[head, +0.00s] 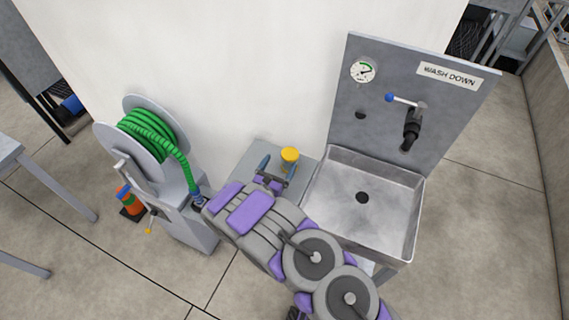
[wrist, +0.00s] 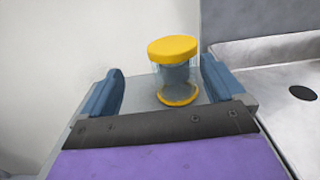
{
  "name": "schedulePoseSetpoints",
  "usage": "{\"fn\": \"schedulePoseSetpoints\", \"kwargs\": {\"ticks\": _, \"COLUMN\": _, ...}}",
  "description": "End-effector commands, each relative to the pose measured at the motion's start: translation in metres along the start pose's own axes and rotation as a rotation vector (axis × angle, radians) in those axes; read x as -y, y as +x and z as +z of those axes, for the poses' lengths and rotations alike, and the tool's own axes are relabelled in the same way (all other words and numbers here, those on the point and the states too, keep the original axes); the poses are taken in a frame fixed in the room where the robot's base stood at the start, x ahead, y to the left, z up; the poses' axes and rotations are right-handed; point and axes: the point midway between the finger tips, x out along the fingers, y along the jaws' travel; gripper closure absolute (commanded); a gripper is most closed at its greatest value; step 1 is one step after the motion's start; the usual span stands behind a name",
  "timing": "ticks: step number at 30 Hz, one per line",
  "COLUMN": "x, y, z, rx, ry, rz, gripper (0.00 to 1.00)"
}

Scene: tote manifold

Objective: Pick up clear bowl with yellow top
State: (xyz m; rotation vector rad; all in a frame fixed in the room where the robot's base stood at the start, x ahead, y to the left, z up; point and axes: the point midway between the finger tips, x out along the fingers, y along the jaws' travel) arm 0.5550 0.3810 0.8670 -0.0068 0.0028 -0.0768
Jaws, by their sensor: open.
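The clear bowl with a yellow top (head: 289,156) stands upright on a small grey side surface (head: 304,170) left of the sink. In the wrist view the bowl (wrist: 174,72) shows a yellow lid, see-through sides and a yellow ring at its base. My gripper (head: 275,170) is open, with its blue fingers reaching over the side surface toward the bowl. In the wrist view the gripper (wrist: 160,90) has its fingers wide apart. The bowl appears between them, nearer the right finger. I cannot tell whether that finger touches it.
A metal sink (head: 362,205) with a wash-down panel, gauge and tap (head: 411,130) stands to the right. A hose reel with green hose (head: 150,135) stands to the left. A white wall (head: 250,60) rises behind the bowl. An orange item (head: 130,200) sits on the floor at left.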

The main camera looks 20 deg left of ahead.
Motion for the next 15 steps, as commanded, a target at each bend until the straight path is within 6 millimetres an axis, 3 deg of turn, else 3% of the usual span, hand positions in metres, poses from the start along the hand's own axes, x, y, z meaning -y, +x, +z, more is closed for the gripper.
{"fn": "schedulePoseSetpoints", "kwargs": {"ticks": 8, "x": -0.001, "y": 0.016, "z": -0.001, "rx": 0.002, "ry": -0.003, "rz": -0.002, "gripper": 0.04}}
{"fn": "schedulePoseSetpoints", "kwargs": {"ticks": 15, "x": 0.003, "y": 0.041, "z": -0.004, "rx": 0.002, "ry": -0.006, "rz": -0.003, "gripper": 0.04}}
